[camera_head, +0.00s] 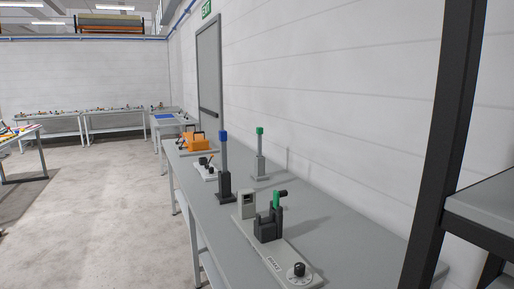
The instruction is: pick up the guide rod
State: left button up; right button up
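Two upright rods stand on the long grey table (225,257). One is a grey rod with a blue top (224,152) in a dark upright holder (225,188). The other is a thinner grey rod with a green top (260,152) on a small grey base, to its right. I cannot tell which of them is the guide rod. Neither of my grippers is in view.
A brake unit (268,268) with dark blocks, a green-and-black lever and a knob is nearer on the table. An orange item (194,142) is farther back. A dark post (445,130) and shelf (490,203) stand at the right.

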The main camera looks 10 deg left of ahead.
aim_at(259, 130)
jog(key=i+j, duration=0.15)
jog(key=j, duration=0.2)
jog(key=i+j+z, duration=0.1)
jog(key=j, duration=0.25)
jog(key=i+j, duration=0.2)
jog(key=j, duration=0.15)
jog(key=i+j+z, duration=0.1)
jog(key=j, duration=0.25)
jog(key=i+j+z, duration=0.1)
jog(key=j, duration=0.25)
jog(key=i+j, duration=0.2)
jog(key=j, duration=0.15)
jog(key=i+j+z, duration=0.1)
jog(key=j, duration=0.3)
jog(key=i+j+z, duration=0.15)
jog(key=z, duration=0.3)
jog(key=i+j+z, duration=0.15)
jog(key=z, duration=0.25)
jog(key=j, duration=0.1)
